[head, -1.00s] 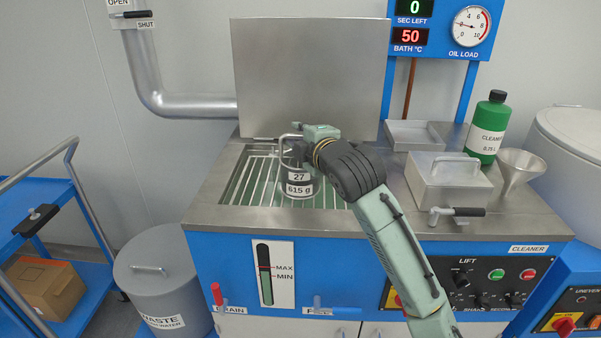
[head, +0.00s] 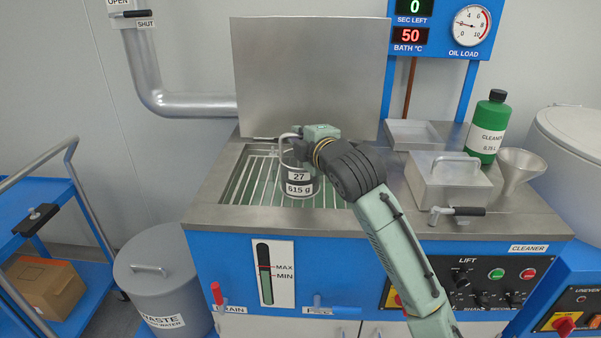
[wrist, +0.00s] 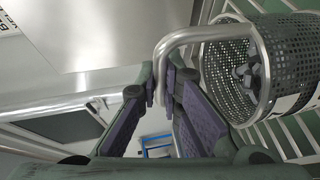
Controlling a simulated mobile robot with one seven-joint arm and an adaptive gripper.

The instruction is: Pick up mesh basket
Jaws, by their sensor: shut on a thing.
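The mesh basket (head: 300,182) is a dark grey perforated drum with a hooked metal handle and labels reading "27" and "615 g". In the head view it is upright over the slatted rack of the open bath (head: 254,183); whether it touches the slats I cannot tell. In the wrist view the basket (wrist: 228,88) is at the right, with several dark metal parts inside. My gripper (wrist: 163,85) is shut on the basket's metal handle, with the bar between its fingers. In the head view my wrist partly hides the handle and fingers.
The raised metal lid (head: 310,75) stands behind the bath. To the right are a lidded metal box (head: 447,182), a shallow tray (head: 412,135), a green cleaner bottle (head: 487,130) and a funnel (head: 515,172). A waste bin (head: 160,280) and blue trolley (head: 40,225) are at the left.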

